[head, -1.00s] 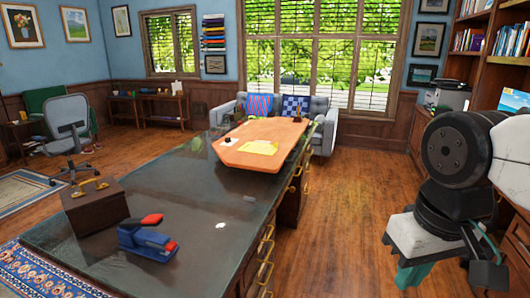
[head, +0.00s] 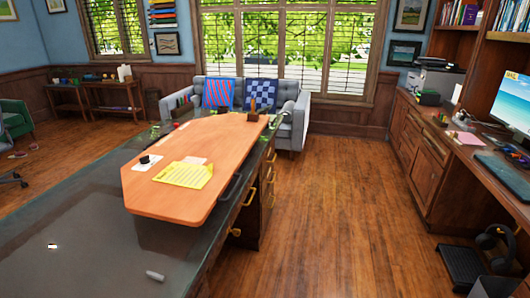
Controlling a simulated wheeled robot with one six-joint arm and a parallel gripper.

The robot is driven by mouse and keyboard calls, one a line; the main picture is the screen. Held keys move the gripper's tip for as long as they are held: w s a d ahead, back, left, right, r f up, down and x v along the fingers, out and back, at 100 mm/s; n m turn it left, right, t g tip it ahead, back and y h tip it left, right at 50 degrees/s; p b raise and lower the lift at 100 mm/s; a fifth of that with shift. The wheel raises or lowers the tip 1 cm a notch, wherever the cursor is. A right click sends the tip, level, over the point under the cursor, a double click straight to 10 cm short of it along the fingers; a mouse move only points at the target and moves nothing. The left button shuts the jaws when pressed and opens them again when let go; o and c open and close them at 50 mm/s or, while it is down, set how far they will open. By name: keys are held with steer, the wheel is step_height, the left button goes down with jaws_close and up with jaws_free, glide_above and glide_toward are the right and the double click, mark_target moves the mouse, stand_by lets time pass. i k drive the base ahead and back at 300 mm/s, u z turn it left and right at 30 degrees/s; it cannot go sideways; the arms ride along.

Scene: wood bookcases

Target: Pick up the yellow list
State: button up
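The yellow list (head: 184,174) is a flat yellow sheet with lines of writing. It lies on the orange-brown wooden board (head: 200,203) on top of the dark desk (head: 80,235). A small pale paper (head: 196,160) lies just behind it, and a small black object on a white piece (head: 147,160) lies to its left. My gripper is not in the head view now, so its state cannot be seen.
Open wood floor (head: 325,220) runs along the right side of the desk. A side counter with a monitor (head: 513,98) and keyboard (head: 503,174) stands at the right, with headphones (head: 494,245) below. A grey sofa (head: 293,112) is beyond the desk.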

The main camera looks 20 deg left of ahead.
mark_target(194, 177)
steer(key=z, duration=0.15)
steer(key=i, duration=1.55)
steer(key=u, duration=0.8)
steer(key=i, duration=0.9)
steer(key=u, duration=1.25)
steer(key=i, duration=0.4)
steer(key=u, duration=0.3)
